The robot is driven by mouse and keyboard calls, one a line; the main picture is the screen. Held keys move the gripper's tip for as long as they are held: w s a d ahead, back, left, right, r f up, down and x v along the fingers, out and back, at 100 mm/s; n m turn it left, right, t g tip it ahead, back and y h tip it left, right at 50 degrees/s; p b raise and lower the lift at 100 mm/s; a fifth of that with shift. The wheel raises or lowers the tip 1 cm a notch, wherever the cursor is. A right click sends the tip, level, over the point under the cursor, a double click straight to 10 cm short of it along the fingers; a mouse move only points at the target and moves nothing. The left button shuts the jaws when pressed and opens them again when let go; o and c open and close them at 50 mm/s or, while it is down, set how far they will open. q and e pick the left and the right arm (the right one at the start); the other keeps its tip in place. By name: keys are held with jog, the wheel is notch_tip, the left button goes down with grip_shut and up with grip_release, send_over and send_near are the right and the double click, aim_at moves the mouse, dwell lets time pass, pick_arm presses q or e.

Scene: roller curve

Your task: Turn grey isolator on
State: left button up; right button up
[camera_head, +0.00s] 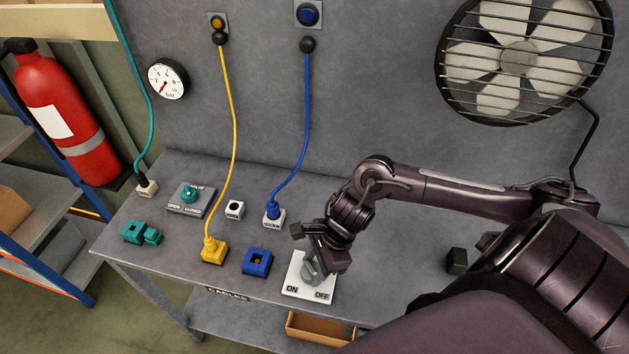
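The grey isolator is a grey knob (311,271) on a white plate (299,284) near the front edge of the bench. The plate reads ON at its left and OFF at its right. My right gripper (321,261) points down right at the knob and covers its top and right side. The fingers are so close to the knob that I cannot tell whether they are shut on it. The knob's pointing direction is partly hidden. My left gripper is not in view.
Left of the plate are a blue block (257,262), a yellow plug block (214,250) with a yellow cable, and a blue plug (274,212). A teal valve switch (190,197) sits further left. A caged fan (518,58) hangs at the back right.

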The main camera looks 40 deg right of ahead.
jog(key=shift+c, duration=1)
